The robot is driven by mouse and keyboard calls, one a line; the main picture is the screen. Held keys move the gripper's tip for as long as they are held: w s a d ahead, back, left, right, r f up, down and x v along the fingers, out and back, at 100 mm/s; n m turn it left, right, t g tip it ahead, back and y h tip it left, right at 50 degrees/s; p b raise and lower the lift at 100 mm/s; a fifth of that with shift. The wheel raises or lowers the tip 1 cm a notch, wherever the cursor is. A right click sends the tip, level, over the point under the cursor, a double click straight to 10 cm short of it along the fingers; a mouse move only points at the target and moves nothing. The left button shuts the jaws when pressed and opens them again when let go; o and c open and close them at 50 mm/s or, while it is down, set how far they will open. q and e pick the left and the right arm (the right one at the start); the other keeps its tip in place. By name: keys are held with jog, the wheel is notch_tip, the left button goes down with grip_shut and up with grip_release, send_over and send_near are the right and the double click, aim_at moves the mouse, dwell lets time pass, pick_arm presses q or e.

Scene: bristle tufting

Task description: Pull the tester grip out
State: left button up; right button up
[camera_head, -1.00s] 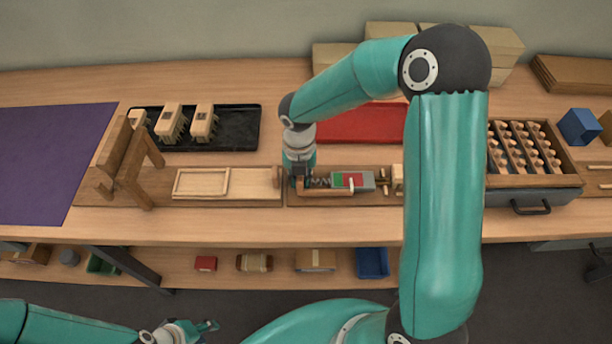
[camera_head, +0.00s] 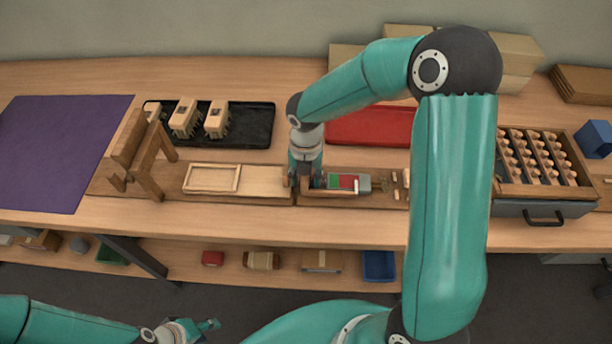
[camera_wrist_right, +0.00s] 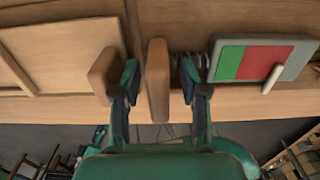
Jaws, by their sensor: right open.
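The tester (camera_head: 364,184) lies on the wooden board mid-table, with a green and red gauge and a white pointer. It also shows in the right wrist view (camera_wrist_right: 228,62), with part of a coil spring at its left end. An upright wooden block (camera_wrist_right: 158,82), apparently the tester grip, stands between the spread fingers of my right gripper (camera_wrist_right: 160,92), with visible gaps on both sides. A second wooden block (camera_wrist_right: 103,72) is just left of the left finger. In the head view my right gripper (camera_head: 305,182) hides the grip. My left gripper (camera_head: 208,326) is low, off the table; its jaws are too small to judge.
A wooden stand (camera_head: 145,160) and a shallow wooden frame (camera_head: 211,190) lie left of the tester. A black tray (camera_head: 251,125) and a red tray (camera_head: 370,125) are behind. A drawer unit with pegs (camera_head: 545,208) is right. A purple mat (camera_head: 60,150) lies far left.

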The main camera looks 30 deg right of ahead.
notch_tip(320, 180, up, 12)
jog(key=shift+f, duration=0.1)
dwell(0.4)
dwell(0.3)
